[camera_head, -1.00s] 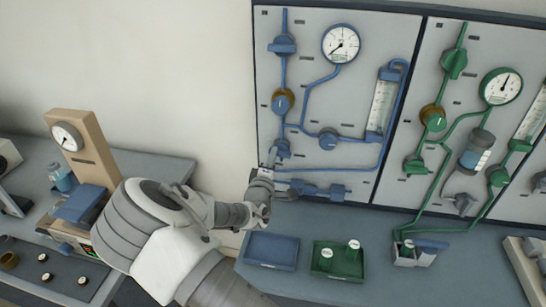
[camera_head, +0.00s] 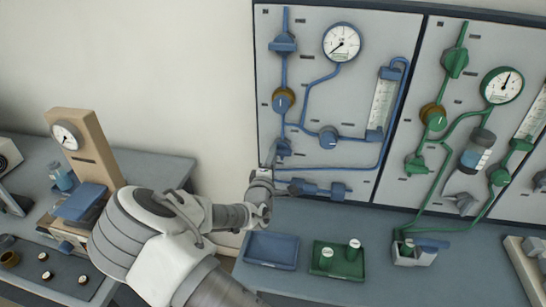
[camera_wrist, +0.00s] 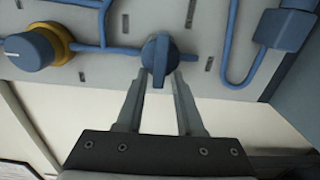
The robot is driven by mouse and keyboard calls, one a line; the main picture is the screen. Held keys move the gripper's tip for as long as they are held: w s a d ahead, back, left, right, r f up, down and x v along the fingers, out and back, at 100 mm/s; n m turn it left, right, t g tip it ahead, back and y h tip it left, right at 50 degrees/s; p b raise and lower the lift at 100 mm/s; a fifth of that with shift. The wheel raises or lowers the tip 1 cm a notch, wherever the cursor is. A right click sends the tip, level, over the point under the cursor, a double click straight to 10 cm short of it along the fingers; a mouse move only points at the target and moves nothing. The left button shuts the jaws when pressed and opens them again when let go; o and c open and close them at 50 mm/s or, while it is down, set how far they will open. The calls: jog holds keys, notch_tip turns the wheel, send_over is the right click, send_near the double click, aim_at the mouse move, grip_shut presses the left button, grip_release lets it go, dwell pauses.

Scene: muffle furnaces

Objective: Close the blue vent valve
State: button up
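In the wrist view a blue valve handle (camera_wrist: 158,55) on a blue pipe stands right at my fingertips, with its long bar roughly in line with my fingers. My gripper (camera_wrist: 160,78) is open, with one finger to each side of the handle's lower end. I cannot tell whether either finger touches it. In the head view my gripper (camera_head: 271,162) is at the lower left of the blue pipe panel (camera_head: 345,100), by a small blue valve (camera_head: 283,148) that it partly hides. The panel labels are too small to read.
Other blue fittings are close by: a knob with a gold ring (camera_head: 283,101), a round knob (camera_head: 328,138) and a lower pipe fitting (camera_head: 338,191). Below are a blue tray (camera_head: 272,262) and a green tray (camera_head: 338,274) with green-bodied pieces. A green panel (camera_head: 450,100) is to the right.

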jog(key=shift+o, duration=0.5)
jog(key=s+a, duration=0.3)
jog(key=s, duration=1.4)
jog(key=shift+a, duration=0.2)
